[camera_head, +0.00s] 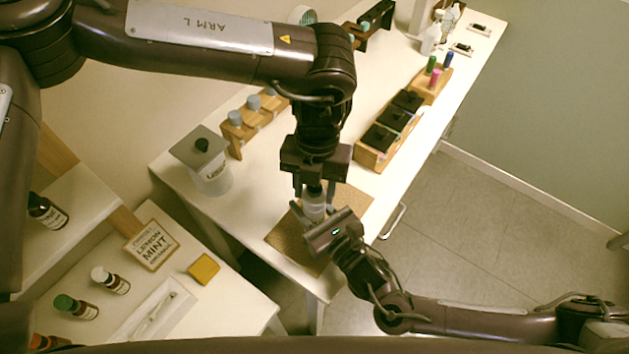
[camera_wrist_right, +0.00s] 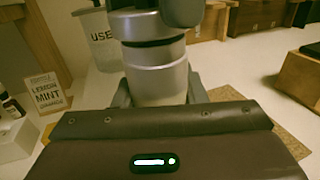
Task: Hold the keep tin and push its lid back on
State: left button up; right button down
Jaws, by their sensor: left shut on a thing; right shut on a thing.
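The keep tin (camera_head: 314,211) is a pale metal cylinder, upright above the brown mat near the table's front corner. It fills the middle of the right wrist view (camera_wrist_right: 158,85). My right gripper (camera_head: 312,214) is shut around the tin's body from the front, one finger on each side. My left gripper (camera_head: 313,190) points down from above and is shut on the lid. The silver lid (camera_wrist_right: 138,25) is directly over the tin, with a dark band between them. I cannot tell whether this band is a gap or part of the tin.
The brown mat (camera_head: 284,238) lies beneath. A white "USE…" jar (camera_head: 213,181) with a knobbed grey cover stands left. A wooden bottle rack (camera_head: 236,138) and a tray of black boxes (camera_head: 372,155) are behind. A lemon mint sign (camera_head: 151,245) stands on the lower left surface.

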pick_arm(q)
jog(key=shift+f, duration=0.7)
dwell(0.5)
jog(key=o, duration=1)
jog(key=r, duration=0.4)
jog(key=w+r, duration=0.1)
jog(key=r, duration=0.7)
jog(key=shift+w+d, duration=0.2)
jog(key=shift+w, duration=0.05)
pick_arm(e)
jog(key=c, duration=0.8)
grip_release()
pick_arm(q)
jog(key=shift+f, duration=0.1)
